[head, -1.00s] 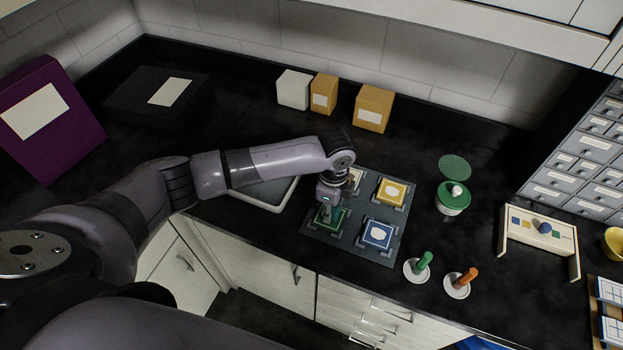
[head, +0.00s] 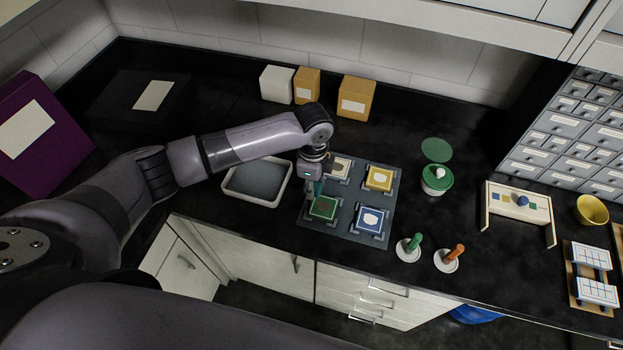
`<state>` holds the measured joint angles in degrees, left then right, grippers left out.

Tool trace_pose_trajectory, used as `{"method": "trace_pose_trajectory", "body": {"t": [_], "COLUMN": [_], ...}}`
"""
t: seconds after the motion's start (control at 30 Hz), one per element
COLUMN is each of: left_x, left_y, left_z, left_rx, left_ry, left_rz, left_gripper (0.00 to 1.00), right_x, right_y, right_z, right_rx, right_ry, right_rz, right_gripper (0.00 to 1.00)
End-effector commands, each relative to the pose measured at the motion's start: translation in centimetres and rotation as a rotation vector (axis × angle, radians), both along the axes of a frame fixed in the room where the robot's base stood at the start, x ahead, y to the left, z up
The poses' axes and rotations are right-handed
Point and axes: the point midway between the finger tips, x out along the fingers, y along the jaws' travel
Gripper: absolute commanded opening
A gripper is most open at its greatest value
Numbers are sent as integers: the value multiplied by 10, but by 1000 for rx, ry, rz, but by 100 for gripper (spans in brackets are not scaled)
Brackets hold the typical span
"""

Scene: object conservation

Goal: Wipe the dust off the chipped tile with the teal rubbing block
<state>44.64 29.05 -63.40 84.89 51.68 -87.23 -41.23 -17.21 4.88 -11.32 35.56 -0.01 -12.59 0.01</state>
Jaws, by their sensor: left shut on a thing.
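My left gripper (head: 312,183) points down over the left edge of a grey mat (head: 346,205). It is shut on a small teal block (head: 318,188), mostly hidden by the gripper. Four framed tiles lie on the mat: a green tile (head: 323,208) at front left, a blue tile (head: 370,220) at front right, a yellow tile (head: 379,178) at back right and a pale brown tile (head: 339,166) at back left. The gripper is just behind the green tile and partly covers the pale brown one. I cannot tell which tile is chipped. My right gripper is not in view.
A grey tray (head: 257,180) stands left of the mat. Boxes (head: 356,98) line the back. The counter behind the mat is clear.

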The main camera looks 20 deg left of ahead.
Motion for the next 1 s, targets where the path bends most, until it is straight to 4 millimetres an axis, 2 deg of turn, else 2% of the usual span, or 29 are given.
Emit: {"method": "trace_pose_trajectory", "body": {"t": [0.1, 0.3, 1.0], "left_x": [6, 9, 9], "left_y": [0, -1, -1], "left_z": [12, 21, 22], "left_rx": [0, 0, -1], "left_ry": [-4, -1, -2], "left_rz": [2, 4, 4], "left_gripper": [4, 4, 4], "right_x": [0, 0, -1], "right_y": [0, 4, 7], "right_z": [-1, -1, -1], "right_rx": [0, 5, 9], "right_ry": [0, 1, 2], "right_rz": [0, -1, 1], "right_gripper": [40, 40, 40]}}
